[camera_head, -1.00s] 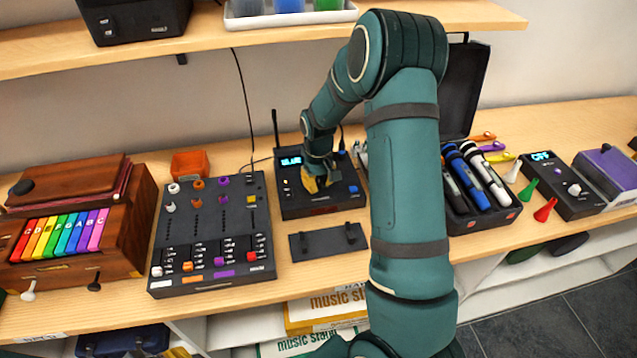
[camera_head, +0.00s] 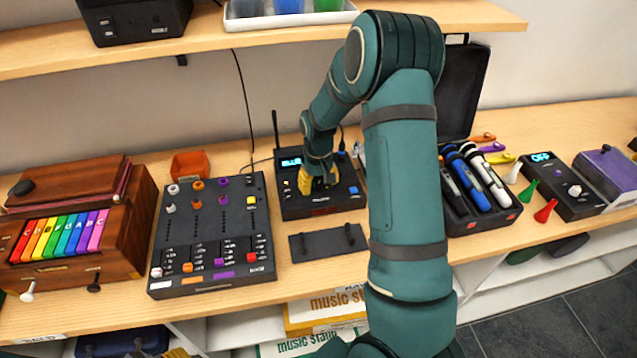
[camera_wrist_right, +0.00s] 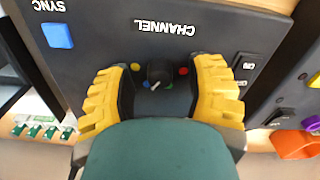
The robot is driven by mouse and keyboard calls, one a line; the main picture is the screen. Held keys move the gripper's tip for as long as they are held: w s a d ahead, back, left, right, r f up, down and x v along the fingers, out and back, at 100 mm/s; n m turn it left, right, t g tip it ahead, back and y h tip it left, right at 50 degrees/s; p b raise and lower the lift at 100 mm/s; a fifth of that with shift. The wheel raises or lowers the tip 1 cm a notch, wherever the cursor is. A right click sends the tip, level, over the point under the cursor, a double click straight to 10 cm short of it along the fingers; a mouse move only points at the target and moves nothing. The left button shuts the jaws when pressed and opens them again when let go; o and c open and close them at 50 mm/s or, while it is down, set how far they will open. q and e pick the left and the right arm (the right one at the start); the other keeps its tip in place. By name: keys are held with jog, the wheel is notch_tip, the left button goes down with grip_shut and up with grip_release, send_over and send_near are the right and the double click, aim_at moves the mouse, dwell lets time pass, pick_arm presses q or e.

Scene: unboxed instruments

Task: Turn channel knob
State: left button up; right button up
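The channel knob (camera_wrist_right: 159,73) is small, round and black with a white pointer line. Coloured dots surround it on the black receiver's panel, below the upside-down CHANNEL lettering in the right wrist view. In the head view the receiver (camera_head: 345,198) stands mid-table with a lit cyan display; my gripper hides the knob there. My right gripper (camera_head: 318,184) is over the panel. In the right wrist view its yellow fingers (camera_wrist_right: 161,92) are open on both sides of the knob, with gaps visible. Yellow bits at the bottom left edge seem to be my left gripper (camera_head: 172,353), mostly cut off.
A blue SYNC button (camera_wrist_right: 57,36) and a dark switch (camera_wrist_right: 243,68) flank the fingers. A mixer (camera_head: 212,240) stands left of the receiver, a microphone case (camera_head: 468,226) to the right. A dark plate with pegs (camera_head: 328,243) lies in front. An antenna (camera_head: 276,130) rises behind.

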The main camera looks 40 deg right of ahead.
aim_at(319, 184)
notch_tip(319, 184, up, 12)
dwell(0.8)
jog(key=shift+s+f, duration=0.1)
dwell(0.4)
